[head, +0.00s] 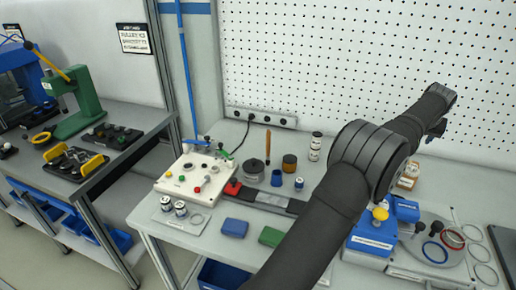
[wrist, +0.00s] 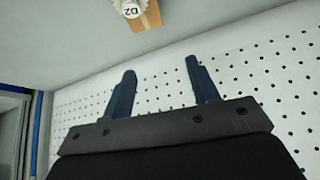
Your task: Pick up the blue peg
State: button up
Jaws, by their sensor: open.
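My gripper (wrist: 160,67) is open and empty in the wrist view, its two dark blue fingers apart in front of the white pegboard. In the head view my arm reaches across the bench to the upper right, and the small dark end there is hard to make out. A short blue-grey cylinder (head: 277,177) stands on the bench left of my arm. A small white and blue cylinder (head: 299,183) stands beside it. I cannot tell which, if either, is the blue peg. Neither shows in the wrist view. My arm hides part of the bench.
A switch panel (head: 180,184), a blue block (head: 234,227) and a green block (head: 271,236) lie left of my arm. A blue box (head: 372,240) with a yellow knob and several rings lie right. A white part labelled D2 (wrist: 132,8) shows in the wrist view.

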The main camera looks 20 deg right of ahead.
jog(key=shift+w, duration=0.1)
jog(key=m+g+y, duration=0.4)
jog(key=m, duration=0.3)
send_over(299, 180)
jog(key=a, duration=0.3)
notch_tip(299, 180, down, 2)
jog(key=f, duration=0.3)
jog(key=d+f, duration=0.1)
jog(key=f, duration=0.3)
jog(key=d+f, duration=0.1)
jog(key=f, duration=0.3)
jog(key=shift+w+f, duration=0.1)
jog(key=shift+w, duration=0.2)
jog(key=shift+s+d+f, duration=0.15)
jog(key=shift+d+f, duration=0.05)
jog(key=shift+f, duration=0.65)
jog(key=shift+s+d+f, duration=0.1)
jog(key=shift+d+f, duration=0.05)
jog(key=shift+f, duration=0.75)
jog(key=shift+s+d+f, duration=0.15)
jog(key=shift+d+f, duration=0.05)
jog(key=shift+f, duration=0.65)
jog(key=c, duration=1)
jog(key=shift+c, duration=0.2)
jog(key=shift+r, duration=0.1)
